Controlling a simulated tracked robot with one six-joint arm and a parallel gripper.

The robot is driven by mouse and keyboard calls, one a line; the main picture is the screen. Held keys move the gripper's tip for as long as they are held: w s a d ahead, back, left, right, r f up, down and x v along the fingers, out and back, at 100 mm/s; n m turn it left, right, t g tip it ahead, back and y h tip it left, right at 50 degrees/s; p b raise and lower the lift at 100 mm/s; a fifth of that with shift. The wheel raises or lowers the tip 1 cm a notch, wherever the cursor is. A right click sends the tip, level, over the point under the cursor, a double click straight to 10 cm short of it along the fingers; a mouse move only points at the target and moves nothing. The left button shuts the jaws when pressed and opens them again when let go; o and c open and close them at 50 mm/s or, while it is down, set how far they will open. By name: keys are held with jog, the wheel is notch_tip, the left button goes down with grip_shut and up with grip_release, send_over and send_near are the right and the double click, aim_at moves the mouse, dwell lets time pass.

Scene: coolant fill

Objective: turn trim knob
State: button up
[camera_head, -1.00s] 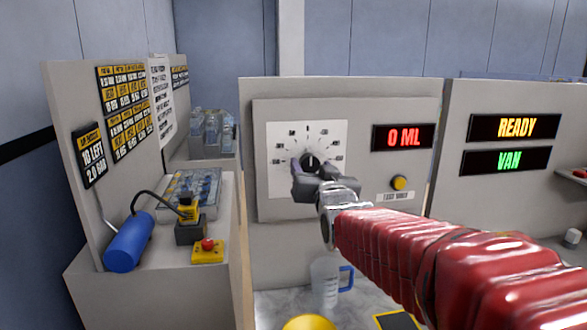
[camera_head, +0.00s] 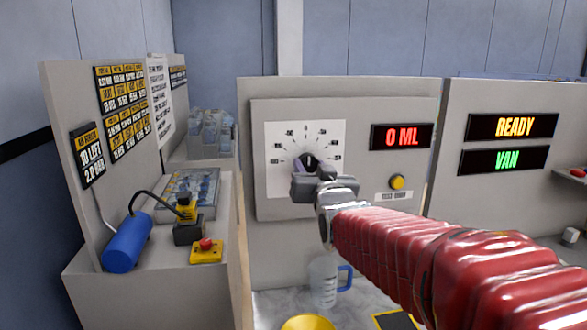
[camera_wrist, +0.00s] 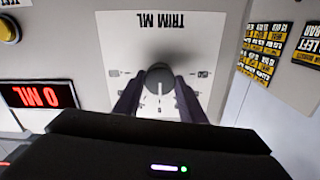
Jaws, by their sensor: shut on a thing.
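The trim knob (camera_head: 310,160) is a small dark round knob with a white pointer line, at the centre of a white dial plate (camera_head: 276,185) on the grey panel. In the wrist view the knob (camera_wrist: 159,79) sits between my two fingers, below the upside-down words TRIM ML. My gripper (camera_wrist: 160,92) is shut on the knob, one finger on each side. In the head view my gripper (camera_head: 309,176) covers the lower part of the dial. The red display (camera_head: 401,137) right of the dial reads 0 ML.
A yellow button (camera_head: 397,182) sits under the display. Displays reading READY (camera_head: 513,127) and VAN (camera_head: 505,160) are further right. A clear jug with a blue handle (camera_head: 325,282) stands below. A blue cylinder (camera_head: 128,243) and a red button (camera_head: 206,244) are on the left bench.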

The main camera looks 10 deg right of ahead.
jog(key=shift+n, duration=2.8)
jog(key=o, duration=1.1)
jog(key=shift+c, duration=0.2)
jog(key=s, duration=1.3)
jog(key=shift+s, duration=0.4)
